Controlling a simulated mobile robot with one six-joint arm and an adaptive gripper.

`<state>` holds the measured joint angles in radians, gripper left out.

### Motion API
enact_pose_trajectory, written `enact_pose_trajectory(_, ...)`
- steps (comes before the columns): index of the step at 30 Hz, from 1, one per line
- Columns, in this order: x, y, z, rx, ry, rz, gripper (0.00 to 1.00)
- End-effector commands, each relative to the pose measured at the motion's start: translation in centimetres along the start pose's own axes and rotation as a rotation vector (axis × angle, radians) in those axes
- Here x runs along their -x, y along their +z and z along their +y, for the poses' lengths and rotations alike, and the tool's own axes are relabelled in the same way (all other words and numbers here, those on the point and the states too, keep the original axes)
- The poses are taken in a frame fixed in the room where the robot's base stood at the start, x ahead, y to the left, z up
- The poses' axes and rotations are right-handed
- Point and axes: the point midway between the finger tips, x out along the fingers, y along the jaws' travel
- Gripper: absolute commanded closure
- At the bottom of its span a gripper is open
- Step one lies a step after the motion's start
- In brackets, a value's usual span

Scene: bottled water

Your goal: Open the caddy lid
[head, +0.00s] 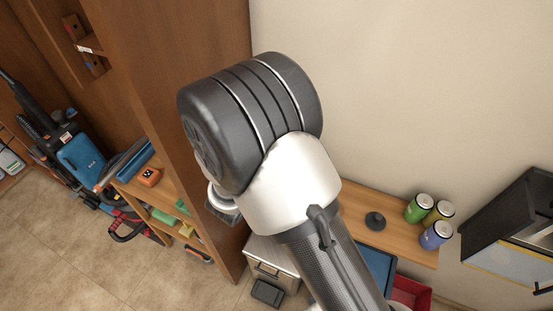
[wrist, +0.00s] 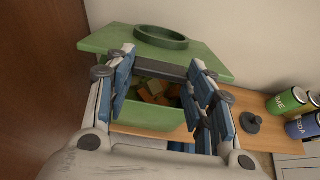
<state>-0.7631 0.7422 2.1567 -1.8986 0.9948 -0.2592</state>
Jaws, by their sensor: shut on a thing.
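The green caddy (wrist: 145,117) shows in the wrist view on the wooden shelf. Its green lid (wrist: 215,66), with a raised green ring on top, is tilted up at the front. A gap under it shows brown and orange pieces inside. My gripper (wrist: 161,66) has its blue-padded fingers at both ends of a dark grey bar (wrist: 165,69) on the lid's front edge and is shut on it. In the head view my arm hides the caddy and gripper.
Right of the caddy stand a dark round knobbed object (wrist: 251,122) and several cans, one green (head: 418,209). A tall wooden cabinet (head: 190,120) is at left. A wall is behind. A metal bin (head: 270,262) is below.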

Motion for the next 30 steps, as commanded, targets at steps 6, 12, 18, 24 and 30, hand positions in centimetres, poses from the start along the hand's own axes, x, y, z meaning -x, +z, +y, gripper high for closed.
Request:
enact_pose_trajectory(6, 0.0, 5.1, -0.1, -0.007, -0.001, 0.185, 0.94)
enact_pose_trajectory(12, -1.2, 8.0, 0.0, -0.010, -0.001, 0.345, 0.94)
enact_pose_trajectory(18, -2.4, 9.9, 0.0, -0.003, -0.001, 0.346, 0.94)
enact_pose_trajectory(24, -3.4, 11.2, 0.0, -0.001, 0.000, 0.344, 0.94)
enact_pose_trajectory(30, -3.6, 11.4, 0.1, -0.001, 0.000, 0.343, 0.94)
